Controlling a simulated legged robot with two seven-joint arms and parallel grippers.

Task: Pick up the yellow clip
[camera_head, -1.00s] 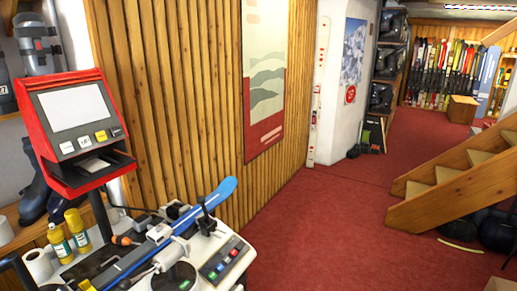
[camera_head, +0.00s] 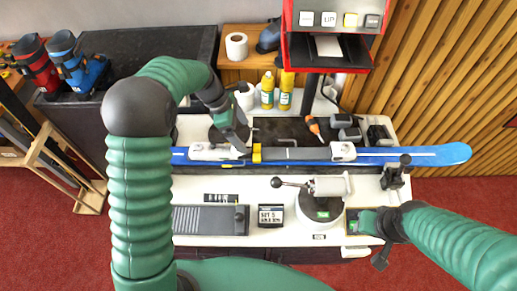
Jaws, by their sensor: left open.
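The yellow clip (camera_head: 257,153) is a small yellow block on the blue ski (camera_head: 410,155), which lies across the bench. It is between the ski's grey binding parts. My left gripper (camera_head: 236,138) is open, just left of the clip and slightly farther back, over the ski's left binding part. I see no contact with the clip; the hand and wrist partly hide the jaws. My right gripper (camera_head: 366,226) is low over the bench's front right corner, well away from the clip. Its jaws are too small and dark to read.
A black lever with a round knob (camera_head: 277,182) stands in front of the clip. A dark clamp (camera_head: 395,172) stands at the right. Yellow bottles (camera_head: 267,90), a screwdriver (camera_head: 314,126) and a red-framed machine (camera_head: 330,52) are behind the ski.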

